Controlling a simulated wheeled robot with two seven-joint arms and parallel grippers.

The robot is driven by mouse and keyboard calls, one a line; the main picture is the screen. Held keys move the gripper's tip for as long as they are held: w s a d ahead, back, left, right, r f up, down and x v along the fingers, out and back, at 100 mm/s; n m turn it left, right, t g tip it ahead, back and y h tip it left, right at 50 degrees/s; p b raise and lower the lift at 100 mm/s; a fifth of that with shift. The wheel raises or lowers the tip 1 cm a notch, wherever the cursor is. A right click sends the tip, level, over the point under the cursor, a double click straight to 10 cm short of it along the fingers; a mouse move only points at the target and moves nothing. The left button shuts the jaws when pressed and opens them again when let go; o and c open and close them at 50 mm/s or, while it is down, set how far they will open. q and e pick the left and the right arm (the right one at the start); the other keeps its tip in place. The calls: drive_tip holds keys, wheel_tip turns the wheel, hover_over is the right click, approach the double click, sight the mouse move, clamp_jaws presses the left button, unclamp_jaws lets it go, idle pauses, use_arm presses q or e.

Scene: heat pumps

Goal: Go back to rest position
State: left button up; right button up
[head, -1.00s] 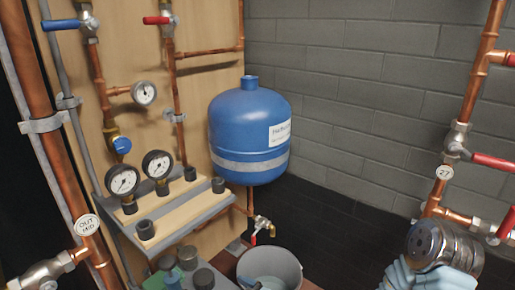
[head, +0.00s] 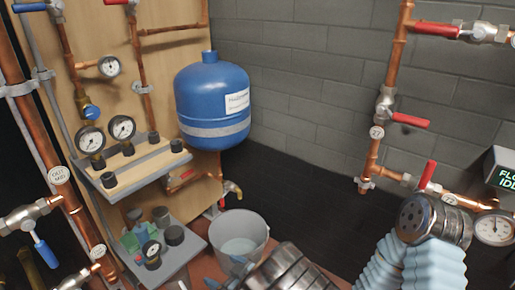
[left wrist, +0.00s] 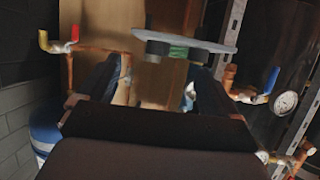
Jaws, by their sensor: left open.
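My left gripper (head: 240,279) shows partly at the bottom of the head view, beside my ribbed metal wrist and near the grey bucket (head: 262,236). In the left wrist view my left gripper (left wrist: 158,88) is open, with its two dark fingers apart and nothing clearly held between them. The wooden panel lies beyond the fingers. My right arm shows at the lower right of the head view with its pale blue sleeve, but its gripper is out of view.
A blue tank (head: 213,105) hangs by the wooden panel (head: 175,60). A shelf (head: 150,172) with gauges and a lower grey tray (head: 184,256) stand at left. Copper pipes with red-handled valves (head: 410,121) and a gauge (head: 494,229) are at right. Dark floor between is clear.

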use_arm(q)
drive_tip(key=s+a+f+m+g+h+p, duration=0.35)
drive_tip(key=a+f+m+h, duration=0.2)
drive_tip(key=f, duration=0.45)
drive_tip(key=s+d+m+g+h+p, duration=0.2)
drive_tip(key=s+g+h+p, duration=0.2)
drive_tip(key=s+h, duration=0.4)
drive_tip(key=s, duration=0.3)
drive_tip(key=shift+d+f, duration=0.2)
drive_tip(key=shift+d, duration=0.1)
drive_tip(key=shift+s, duration=0.1)
